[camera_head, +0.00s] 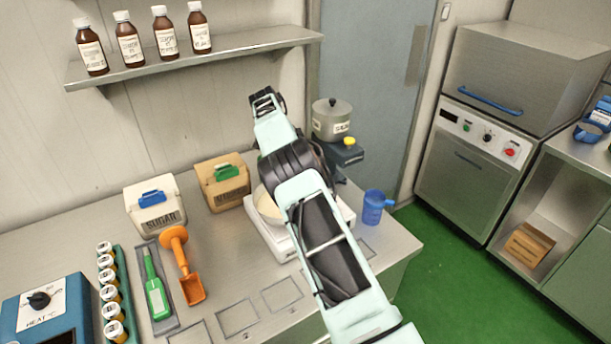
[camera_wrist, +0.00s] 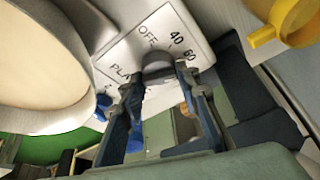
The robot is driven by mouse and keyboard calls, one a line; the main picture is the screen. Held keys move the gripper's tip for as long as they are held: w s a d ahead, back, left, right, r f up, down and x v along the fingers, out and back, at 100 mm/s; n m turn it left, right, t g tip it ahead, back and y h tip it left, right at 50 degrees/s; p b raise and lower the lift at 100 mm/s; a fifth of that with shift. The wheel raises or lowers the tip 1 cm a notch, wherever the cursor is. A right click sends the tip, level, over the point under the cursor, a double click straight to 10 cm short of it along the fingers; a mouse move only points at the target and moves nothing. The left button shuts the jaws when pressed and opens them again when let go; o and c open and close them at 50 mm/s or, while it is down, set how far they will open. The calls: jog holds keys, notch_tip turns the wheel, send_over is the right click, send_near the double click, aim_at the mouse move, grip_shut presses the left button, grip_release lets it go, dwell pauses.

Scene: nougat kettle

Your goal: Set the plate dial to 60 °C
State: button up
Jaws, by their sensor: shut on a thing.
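The white plate unit (camera_head: 283,244) stands on the steel bench with a pale bowl (camera_head: 268,206) on it. In the wrist view its white front panel (camera_wrist: 144,38) carries the marks OFF, 40 and 60 and part of the word PLATE. The grey plate dial (camera_wrist: 156,64) sits on this panel below the marks. My gripper (camera_wrist: 160,76) is shut on the dial, one finger on each side. The fingers cover part of the dial, and I cannot tell where its pointer stands. In the head view my arm hides the dial and gripper.
The large bowl (camera_wrist: 40,65) is close beside my gripper in the wrist view, and a yellow object (camera_wrist: 285,22) is at upper right. A blue jug (camera_head: 373,207) stands right of the plate unit. Sugar (camera_head: 155,208) and brown (camera_head: 222,184) bins stand left.

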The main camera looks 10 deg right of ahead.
jog(key=o, duration=1.2)
jog(key=shift+c, duration=0.2)
jog(key=v, duration=0.7)
jog(key=shift+r, duration=0.15)
jog(key=shift+a, duration=0.15)
